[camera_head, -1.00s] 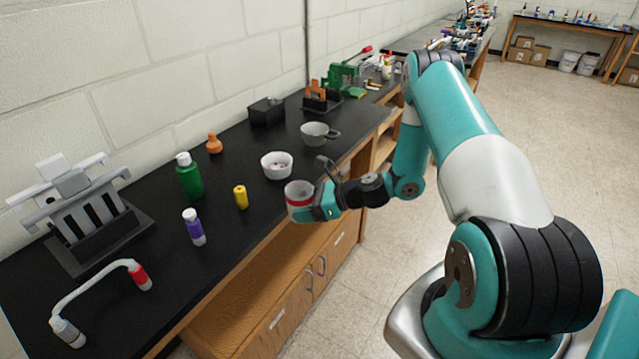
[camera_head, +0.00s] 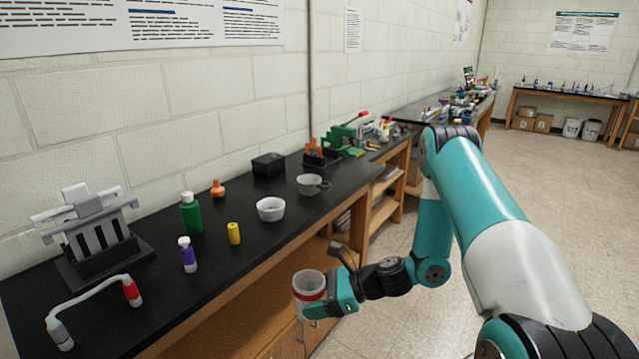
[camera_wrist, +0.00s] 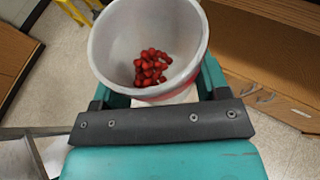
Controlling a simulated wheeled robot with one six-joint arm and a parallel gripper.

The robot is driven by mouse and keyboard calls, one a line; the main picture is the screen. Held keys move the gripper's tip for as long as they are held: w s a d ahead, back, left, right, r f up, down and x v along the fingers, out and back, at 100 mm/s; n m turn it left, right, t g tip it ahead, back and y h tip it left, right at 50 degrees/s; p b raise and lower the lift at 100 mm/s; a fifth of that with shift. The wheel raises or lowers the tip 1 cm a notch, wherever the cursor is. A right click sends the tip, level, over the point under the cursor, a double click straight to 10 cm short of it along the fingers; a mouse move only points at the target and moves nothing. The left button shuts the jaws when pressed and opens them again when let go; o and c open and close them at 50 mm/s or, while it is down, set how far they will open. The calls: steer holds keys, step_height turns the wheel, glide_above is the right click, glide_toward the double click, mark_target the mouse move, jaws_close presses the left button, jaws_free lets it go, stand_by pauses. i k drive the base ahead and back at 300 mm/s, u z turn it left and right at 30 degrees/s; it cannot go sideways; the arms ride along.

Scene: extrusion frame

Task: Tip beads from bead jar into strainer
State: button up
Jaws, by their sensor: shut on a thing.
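My gripper (camera_head: 330,302) is shut on the bead jar (camera_head: 309,284), a whitish cup with a red band. The jar is held roughly upright in front of the bench's front edge, clear of the top. In the wrist view, the jar (camera_wrist: 112,40) is open-topped with a cluster of red beads (camera_wrist: 152,67) inside; my gripper (camera_wrist: 160,98) is around its near side, fingertips partly hidden. The strainer appears to be the grey cup with a side handle (camera_head: 310,187), standing on the black bench top farther back. Its inside is hard to see.
A white bowl (camera_head: 271,212) stands near the bench's front edge. A yellow cylinder (camera_head: 234,233), purple-labelled bottle (camera_head: 188,255), green bottle (camera_head: 191,213) and orange flask (camera_head: 218,188) stand to its left. A black box (camera_head: 268,165) is behind. Floor is open at right.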

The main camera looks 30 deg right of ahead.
mark_target(315, 187)
steer(key=z, duration=1.5)
steer(key=i, duration=1.15)
steer(key=u, duration=1.7)
